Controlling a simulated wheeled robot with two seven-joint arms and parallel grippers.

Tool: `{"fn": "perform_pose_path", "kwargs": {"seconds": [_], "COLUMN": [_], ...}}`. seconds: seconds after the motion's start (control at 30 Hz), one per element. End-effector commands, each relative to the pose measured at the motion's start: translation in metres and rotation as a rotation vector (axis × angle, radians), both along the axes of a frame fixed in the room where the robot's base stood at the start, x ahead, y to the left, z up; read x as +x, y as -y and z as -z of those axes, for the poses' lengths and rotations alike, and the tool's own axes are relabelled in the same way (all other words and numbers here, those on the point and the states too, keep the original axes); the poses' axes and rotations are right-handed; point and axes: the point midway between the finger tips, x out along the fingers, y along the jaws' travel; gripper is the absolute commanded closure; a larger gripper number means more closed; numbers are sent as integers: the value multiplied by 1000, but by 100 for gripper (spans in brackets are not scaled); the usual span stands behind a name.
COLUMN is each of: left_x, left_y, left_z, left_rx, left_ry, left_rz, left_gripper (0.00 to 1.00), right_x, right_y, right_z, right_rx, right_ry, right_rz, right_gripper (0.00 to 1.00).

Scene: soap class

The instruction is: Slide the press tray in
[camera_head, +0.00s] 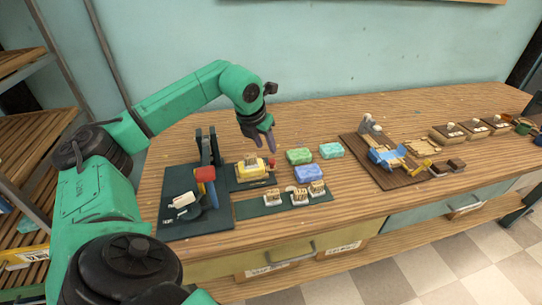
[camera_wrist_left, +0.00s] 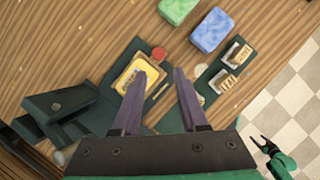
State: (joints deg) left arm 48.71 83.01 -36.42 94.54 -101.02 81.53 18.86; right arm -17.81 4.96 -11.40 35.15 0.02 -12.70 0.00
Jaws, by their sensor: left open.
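The press tray (camera_head: 250,170) is a yellow block with a pale, patterned top and a small red knob (camera_head: 271,162) on its right side. It sits on a dark green plate beside the dark press (camera_head: 206,150), right of its upright frame. In the left wrist view the yellow tray (camera_wrist_left: 123,80) lies under the left finger, with its red knob (camera_wrist_left: 158,53) just beyond the fingertips. My left gripper (camera_head: 265,145) is open and empty above the tray, pointing down, apparently apart from it. My right gripper (camera_wrist_left: 265,147) shows small at the lower right, its jaws spread.
Green and blue soap bars (camera_head: 300,156) lie right of the tray. A dark green strip (camera_head: 250,209) in front holds several stamps (camera_head: 300,195). A wooden board (camera_head: 385,178) with a blue tool stands further right. The press has a red-tipped handle (camera_head: 205,174).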

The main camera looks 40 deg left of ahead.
Motion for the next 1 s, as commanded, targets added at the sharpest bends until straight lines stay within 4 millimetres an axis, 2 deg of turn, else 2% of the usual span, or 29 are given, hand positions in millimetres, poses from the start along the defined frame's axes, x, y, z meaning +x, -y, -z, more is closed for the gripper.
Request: {"fn": "perform_pose_path", "kwargs": {"seconds": [0.1, 0.3, 0.43, 0.67, 0.7, 0.77, 0.8, 1.0], "left_x": [12, 29, 33, 33, 33, 33, 33, 33], "left_y": [-2, -5, -6, -6, -6, -6, -6, -6], "left_z": [29, 68, 78, 80, 79, 79, 79, 79], "left_rx": [-2, -3, -2, -1, -1, -1, -1, -1], "left_ry": [-5, -2, 0, 0, 0, 0, 1, 1], "left_rz": [-1, 0, 0, 0, 0, 0, 0, 0], "left_gripper": [57, 57, 57, 57, 72, 95, 100, 100], "right_x": [-1, 13, 15, 14, 14, 13, 13, 12], "right_y": [3, -1, -6, -11, -11, -11, -10, -8], "right_z": [-6, -12, -12, -11, -11, -11, -11, -11], "right_rx": [-4, 2, 9, 16, 16, 15, 15, 13], "right_ry": [-2, 21, 25, 23, 23, 22, 22, 20], "right_rz": [0, 1, 2, 3, 3, 3, 3, 1], "right_gripper": [19, 19, 19, 19, 19, 19, 19, 19]}}
